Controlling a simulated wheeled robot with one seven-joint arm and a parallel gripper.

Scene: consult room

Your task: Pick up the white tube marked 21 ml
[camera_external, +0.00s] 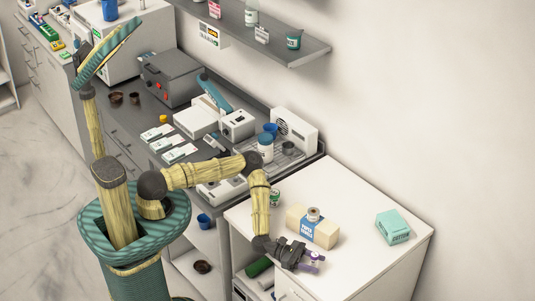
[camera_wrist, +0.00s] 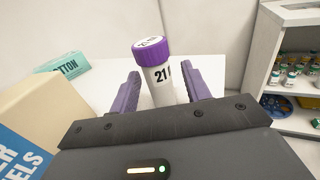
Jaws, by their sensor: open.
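The white tube (camera_wrist: 158,81) has a purple cap and a black "21" on its side; the rest of its marking is turned out of sight. In the wrist view it stands upright on the white cabinet top. My gripper (camera_wrist: 161,88) is open, with one purple finger on each side of the tube. I cannot tell whether either finger touches it. In the external view my gripper (camera_external: 313,259) is low over the front of the white cabinet top, and the tube is too small and covered to make out clearly.
A paper towel box (camera_external: 312,229) stands just behind my gripper, close on the left in the wrist view (camera_wrist: 45,105). A teal cotton box (camera_external: 393,228) stands farther right. The white cabinet top (camera_external: 365,262) is clear between them and the front edge.

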